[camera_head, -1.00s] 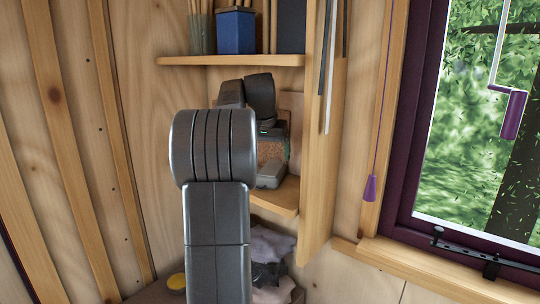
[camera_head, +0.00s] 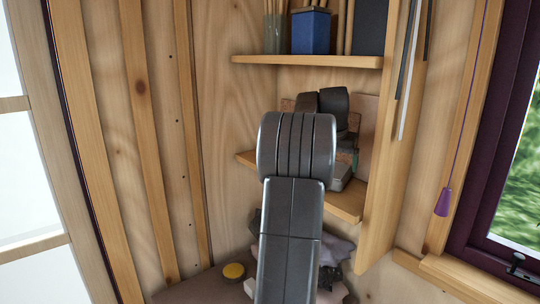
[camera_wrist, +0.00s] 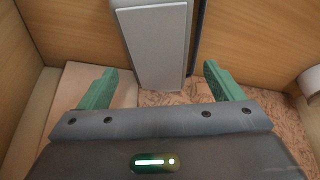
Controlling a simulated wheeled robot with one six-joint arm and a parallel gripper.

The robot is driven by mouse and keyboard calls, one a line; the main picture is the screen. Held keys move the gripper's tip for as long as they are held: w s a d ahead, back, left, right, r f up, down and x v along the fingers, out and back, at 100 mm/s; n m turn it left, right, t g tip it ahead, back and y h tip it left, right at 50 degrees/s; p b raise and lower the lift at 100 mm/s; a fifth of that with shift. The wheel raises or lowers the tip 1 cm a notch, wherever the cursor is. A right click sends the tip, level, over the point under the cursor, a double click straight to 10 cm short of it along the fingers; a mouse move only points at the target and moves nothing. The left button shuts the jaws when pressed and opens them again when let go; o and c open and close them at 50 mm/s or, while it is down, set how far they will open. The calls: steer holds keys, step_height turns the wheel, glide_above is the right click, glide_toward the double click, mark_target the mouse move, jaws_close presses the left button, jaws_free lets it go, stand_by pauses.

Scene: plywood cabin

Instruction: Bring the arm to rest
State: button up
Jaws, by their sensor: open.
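My arm (camera_head: 290,210) reaches up in the head view to the lower shelf of a corner shelf unit. Its links hide most of my gripper there. In the wrist view my gripper (camera_wrist: 160,70) is open, with its two green fingers wide apart. A grey flat-faced block (camera_wrist: 152,45) stands ahead between and beyond the fingers. Nothing shows held, and I cannot tell if the fingers touch anything.
The lower shelf (camera_head: 335,202) and the upper shelf (camera_head: 310,61), with a blue container (camera_head: 310,31), are close around my arm. An upright board (camera_head: 390,150) closes the right side. Crumpled cloths (camera_head: 335,250) and a yellow round thing (camera_head: 233,271) lie below.

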steer(key=shift+w+r, duration=0.1)
steer(key=shift+r, duration=0.4)
steer(key=shift+f, duration=0.1)
